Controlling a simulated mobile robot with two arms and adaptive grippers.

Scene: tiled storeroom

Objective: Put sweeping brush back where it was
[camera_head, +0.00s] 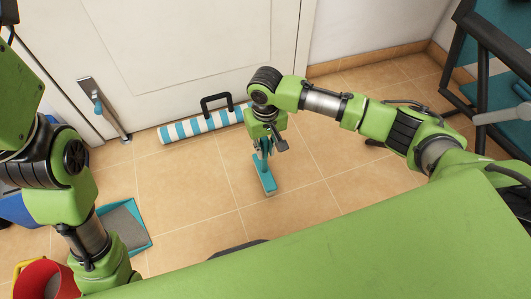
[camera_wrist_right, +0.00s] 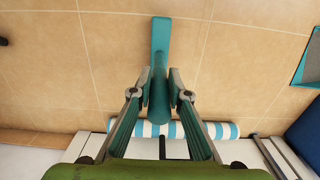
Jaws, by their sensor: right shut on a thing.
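The teal sweeping brush (camera_head: 264,179) is in my right gripper (camera_head: 262,146), in front of the striped roll in the head view. Its broad head points toward me and lies low over the tiles; I cannot tell whether it touches the floor. In the right wrist view the brush (camera_wrist_right: 160,40) extends away from the fingers, and my right gripper (camera_wrist_right: 160,78) is closed around its handle from both sides. My left arm shows at the left of the head view, but its gripper is out of view.
A blue-and-white striped roll (camera_head: 190,128) lies along the white door (camera_head: 200,45). A teal-edged dustpan (camera_head: 141,240) and a red bucket (camera_head: 37,274) stand at the lower left. Tiles around the brush are clear.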

